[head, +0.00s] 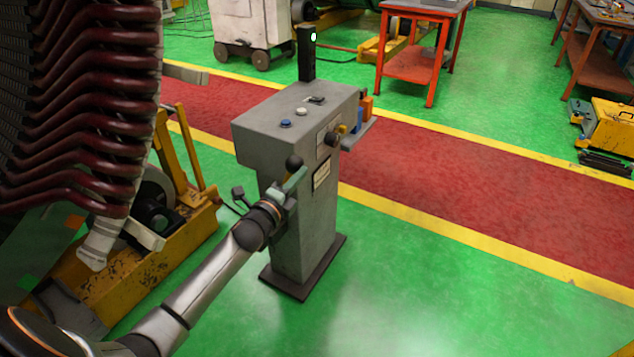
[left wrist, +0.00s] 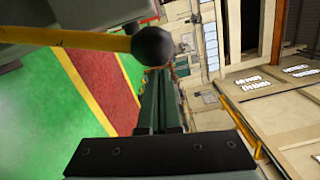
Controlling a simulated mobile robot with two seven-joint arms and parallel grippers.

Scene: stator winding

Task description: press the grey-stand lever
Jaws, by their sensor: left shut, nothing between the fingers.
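The grey stand (head: 311,215) is an upright pedestal with a wider box on top, on a dark base plate. A lever with a black ball knob (head: 294,161) shows at the stand's near side. In the left wrist view the black ball (left wrist: 152,46) sits on the end of a yellow rod, close to the fingertips. My left gripper (head: 299,177) is shut and empty, just below the ball in the head view. I cannot tell if it touches the lever. Its dark green fingers (left wrist: 160,100) lie together in the left wrist view. My right gripper is not in view.
The stand's top carries a blue button (head: 285,124), a white button (head: 301,111) and a black post (head: 306,55). Another black knob (head: 331,139) juts from its side. A stator with dark red coils (head: 80,110) and a yellow frame (head: 140,265) crowd the left.

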